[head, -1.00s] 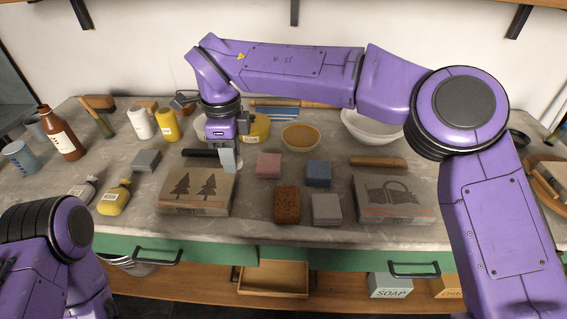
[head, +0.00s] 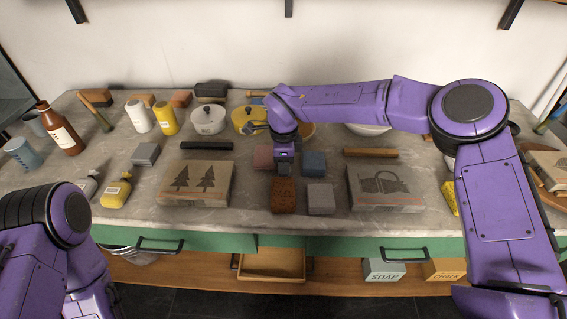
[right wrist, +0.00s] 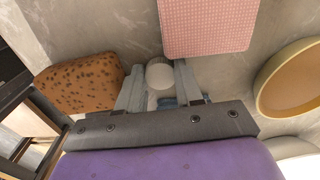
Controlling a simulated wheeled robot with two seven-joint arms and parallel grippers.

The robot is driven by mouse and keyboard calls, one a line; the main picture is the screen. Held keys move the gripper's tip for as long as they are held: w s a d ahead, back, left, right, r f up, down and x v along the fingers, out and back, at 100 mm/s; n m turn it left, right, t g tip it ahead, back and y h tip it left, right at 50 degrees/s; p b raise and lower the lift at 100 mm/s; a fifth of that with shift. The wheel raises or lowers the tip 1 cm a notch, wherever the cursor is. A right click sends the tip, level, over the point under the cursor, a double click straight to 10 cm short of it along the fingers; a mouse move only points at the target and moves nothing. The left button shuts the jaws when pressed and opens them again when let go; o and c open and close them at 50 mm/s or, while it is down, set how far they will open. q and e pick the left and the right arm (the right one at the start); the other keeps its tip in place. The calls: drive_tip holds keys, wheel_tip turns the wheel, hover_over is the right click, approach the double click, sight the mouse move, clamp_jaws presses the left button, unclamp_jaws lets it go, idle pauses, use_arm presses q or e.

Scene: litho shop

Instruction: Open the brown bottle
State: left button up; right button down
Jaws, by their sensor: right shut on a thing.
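The brown bottle (head: 62,132) stands upright at the far left of the counter in the head view, with a pale label and a reddish-brown top. No gripper is near it. My right gripper (head: 284,170) is far to its right, low over the sponges and blocks at mid-counter. In the right wrist view its two grey fingers (right wrist: 160,85) are shut on a small pale round thing (right wrist: 160,74). I cannot tell what that thing is. My left arm shows at the lower left, but its gripper is out of view.
A brown sponge (head: 284,196), pink block (head: 263,156), blue block (head: 314,162) and grey block (head: 320,198) lie around the right gripper. A blue cup (head: 21,153) stands beside the bottle. Boxes (head: 196,184) and pots (head: 208,120) crowd the counter.

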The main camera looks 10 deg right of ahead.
drive_tip(key=shift+a, duration=0.15)
drive_tip(key=shift+s, duration=0.1)
drive_tip(key=c, duration=1)
unclamp_jaws()
drive_tip(key=shift+f, duration=0.1)
wheel_tip(320, 180, up, 12)
drive_tip(key=shift+r+b, duration=0.15)
drive_tip(key=shift+b, duration=0.2)
